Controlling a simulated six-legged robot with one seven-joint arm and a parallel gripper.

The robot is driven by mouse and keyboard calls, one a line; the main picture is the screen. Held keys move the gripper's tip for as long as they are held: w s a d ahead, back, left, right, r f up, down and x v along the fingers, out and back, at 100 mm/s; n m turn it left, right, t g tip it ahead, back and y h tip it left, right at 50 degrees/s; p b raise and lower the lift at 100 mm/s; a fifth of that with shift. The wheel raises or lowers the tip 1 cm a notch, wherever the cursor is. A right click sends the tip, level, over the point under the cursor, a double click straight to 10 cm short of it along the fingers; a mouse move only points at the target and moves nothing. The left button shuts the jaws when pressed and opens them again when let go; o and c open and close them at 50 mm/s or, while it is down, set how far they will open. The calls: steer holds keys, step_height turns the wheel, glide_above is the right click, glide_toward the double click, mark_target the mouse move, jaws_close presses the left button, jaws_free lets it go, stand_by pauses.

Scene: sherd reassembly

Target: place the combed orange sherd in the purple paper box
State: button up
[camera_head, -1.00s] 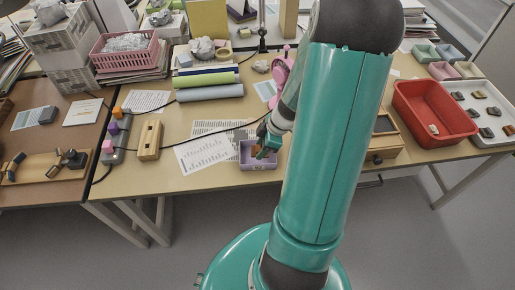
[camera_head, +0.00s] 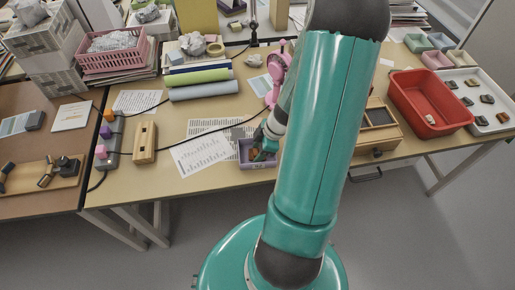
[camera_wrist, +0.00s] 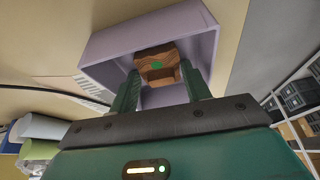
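The combed orange sherd (camera_wrist: 157,66) is brown-orange with a green spot on its face. In the wrist view it sits between the fingertips of my gripper (camera_wrist: 159,77), within the walls of the purple paper box (camera_wrist: 108,45). The fingers appear closed on its sides. I cannot tell whether it touches the box floor. In the head view the purple box (camera_head: 244,163) stands near the front edge of the table, and my gripper (camera_head: 260,152) reaches down into it. The sherd is mostly hidden there by the gripper.
Printed sheets (camera_head: 203,152) lie left of the box, with a black cable across them. A wooden block (camera_head: 145,142) stands further left. A wooden tray (camera_head: 377,116), a red bin (camera_head: 428,105) and a white tray of sherds (camera_head: 482,100) are on the right.

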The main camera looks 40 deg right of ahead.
steer(key=shift+s+r, duration=0.1)
steer(key=v, duration=1.2)
steer(key=w+a+r+m+h, duration=0.15)
steer(key=w+a+r, duration=0.25)
steer(key=a+r, duration=0.4)
steer(key=s+a+r+m+t+h, duration=0.1)
steer(key=s+a+r+m, duration=0.1)
steer(key=a+r+m, duration=0.2)
steer(key=s+a+r+m+t+h, duration=0.1)
steer(key=s+a+r+m, duration=0.2)
steer(key=a+r, duration=0.7)
steer(key=a+m, duration=0.1)
steer(key=a, duration=0.4)
steer(key=shift+t, duration=0.3)
